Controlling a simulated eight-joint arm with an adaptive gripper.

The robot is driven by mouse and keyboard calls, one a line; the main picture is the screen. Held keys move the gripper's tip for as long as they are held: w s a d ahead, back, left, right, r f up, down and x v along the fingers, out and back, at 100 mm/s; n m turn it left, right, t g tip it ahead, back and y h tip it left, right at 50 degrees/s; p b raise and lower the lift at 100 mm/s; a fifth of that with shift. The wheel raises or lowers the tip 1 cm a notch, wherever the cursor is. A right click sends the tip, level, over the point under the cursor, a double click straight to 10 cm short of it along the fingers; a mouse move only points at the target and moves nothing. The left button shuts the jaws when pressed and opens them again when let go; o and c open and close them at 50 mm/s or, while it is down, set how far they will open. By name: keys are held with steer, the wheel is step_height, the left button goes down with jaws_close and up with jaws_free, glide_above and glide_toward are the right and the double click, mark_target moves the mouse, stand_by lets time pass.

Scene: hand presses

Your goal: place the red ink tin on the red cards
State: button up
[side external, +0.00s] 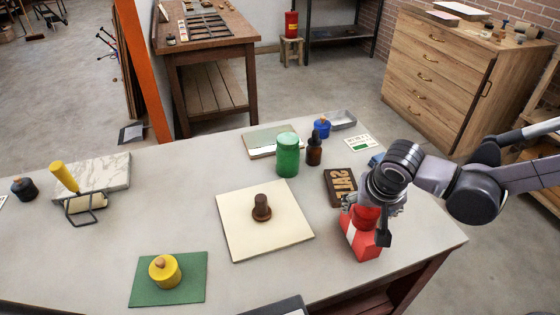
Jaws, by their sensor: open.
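The red ink tin (366,217) is at the right of the table, under my gripper and partly hidden by it. The red cards (363,246), a red patch with a white part at its left, lie on the table directly below the tin. The tin appears upright over the cards and seems to rest on them, though its base is hard to make out. My gripper (367,220) is open, pointing down, with its fingers on either side of the tin. I cannot tell whether a finger touches it.
A dark letter block (340,187) lies just left of my gripper. A brown bottle (314,149), green jar (288,155) and blue tin (322,128) stand behind. A cream board (240,232) bears a brown knob (261,209). A yellow tin (165,272) sits on green cards (196,291).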

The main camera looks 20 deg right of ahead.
steer(key=v, duration=1)
steer(key=s+d+n+t+y, duration=0.1)
steer(key=s+d+n, duration=0.1)
steer(key=d, duration=0.6)
steer(key=s+d+n+t+y, duration=0.1)
steer(key=s+d+n+t, duration=0.1)
steer(key=d, duration=0.7)
steer(key=shift+d+f+n, duration=0.25)
steer(key=shift+f+n, duration=0.1)
steer(key=shift+n, duration=0.55)
